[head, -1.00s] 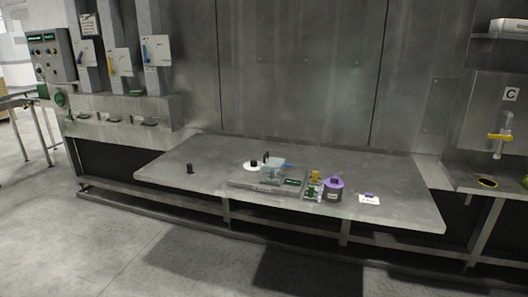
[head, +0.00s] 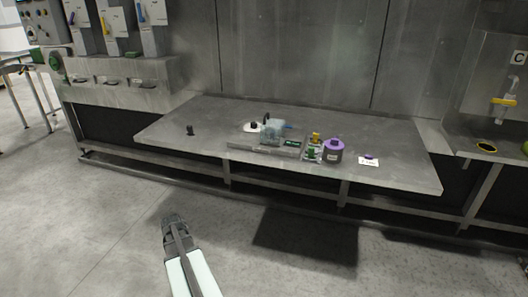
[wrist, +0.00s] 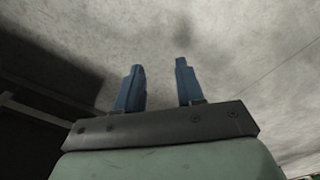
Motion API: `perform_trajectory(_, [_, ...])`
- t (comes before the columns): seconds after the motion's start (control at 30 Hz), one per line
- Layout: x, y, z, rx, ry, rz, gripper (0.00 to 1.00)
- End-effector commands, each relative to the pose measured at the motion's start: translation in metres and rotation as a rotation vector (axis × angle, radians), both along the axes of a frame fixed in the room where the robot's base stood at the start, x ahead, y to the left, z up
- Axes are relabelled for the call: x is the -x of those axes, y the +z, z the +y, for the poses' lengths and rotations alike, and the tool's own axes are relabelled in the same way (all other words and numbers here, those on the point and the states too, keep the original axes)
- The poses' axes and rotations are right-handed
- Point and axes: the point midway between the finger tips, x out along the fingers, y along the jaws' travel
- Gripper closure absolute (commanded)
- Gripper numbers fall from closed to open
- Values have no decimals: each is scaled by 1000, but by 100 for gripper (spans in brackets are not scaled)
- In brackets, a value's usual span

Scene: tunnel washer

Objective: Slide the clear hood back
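The clear hood (head: 270,132) is a small bluish see-through box on a flat grey scale-like base (head: 262,150) in the middle of the steel bench. A dark upright part and a blue piece show at its back; whether the hood is open or shut is too small to tell. My gripper (head: 173,218) is low in front of the bench, over the floor, well apart from the hood. In the wrist view its two blue fingers (wrist: 160,82) stand apart with nothing between them.
A purple-lidded dark jar (head: 333,152), small yellow and green items (head: 314,146) and a white card (head: 368,161) lie right of the base. A black knob-like piece (head: 190,130) stands on the left. The bench's (head: 400,178) front edge lies between my gripper and the hood.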

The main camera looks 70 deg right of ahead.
Motion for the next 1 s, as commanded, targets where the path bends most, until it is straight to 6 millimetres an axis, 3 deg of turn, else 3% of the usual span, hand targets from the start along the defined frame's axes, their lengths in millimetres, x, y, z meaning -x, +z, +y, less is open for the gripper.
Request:
perform_trajectory(0.03, [-3, 15, -25, 22, -25, -19, 62])
perform_trajectory(0.1, [-4, 35, -52, 50, -53, -39, 62])
perform_trajectory(0.47, [16, 149, -188, 194, -192, -119, 62])
perform_trajectory(0.7, [47, 239, -268, 292, -282, -152, 62])
perform_trajectory(1.0, [96, 366, -350, 409, -391, -172, 62])
